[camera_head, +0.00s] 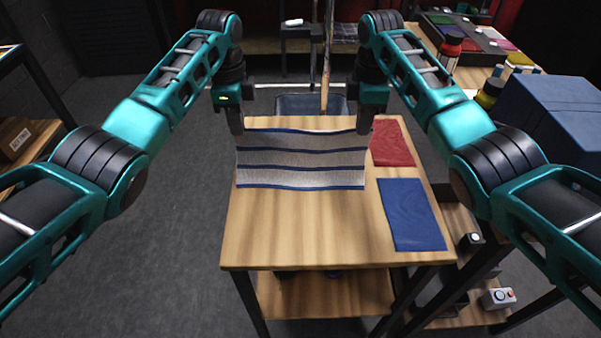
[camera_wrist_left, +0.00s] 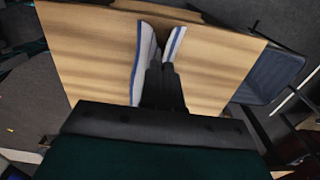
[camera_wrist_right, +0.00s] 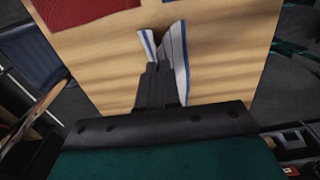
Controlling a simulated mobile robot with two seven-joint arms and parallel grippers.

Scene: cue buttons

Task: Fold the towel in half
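The towel (camera_head: 300,160) is white-grey with blue stripes. In the head view its far edge is raised between my two grippers, and its near part reaches down to the wooden table (camera_head: 290,230). My left gripper (camera_head: 238,130) is at its far left corner and my right gripper (camera_head: 364,128) at its far right corner. In the left wrist view the fingers (camera_wrist_left: 162,70) are together on the towel (camera_wrist_left: 145,50). In the right wrist view the fingers (camera_wrist_right: 160,70) are also together on the towel (camera_wrist_right: 178,55).
A red cloth (camera_head: 391,142) and a blue cloth (camera_head: 410,214) lie flat on the table to the right of the towel. A blue box (camera_head: 550,120) stands further right. A grey bin (camera_head: 308,104) is behind the table. The table's front left is clear.

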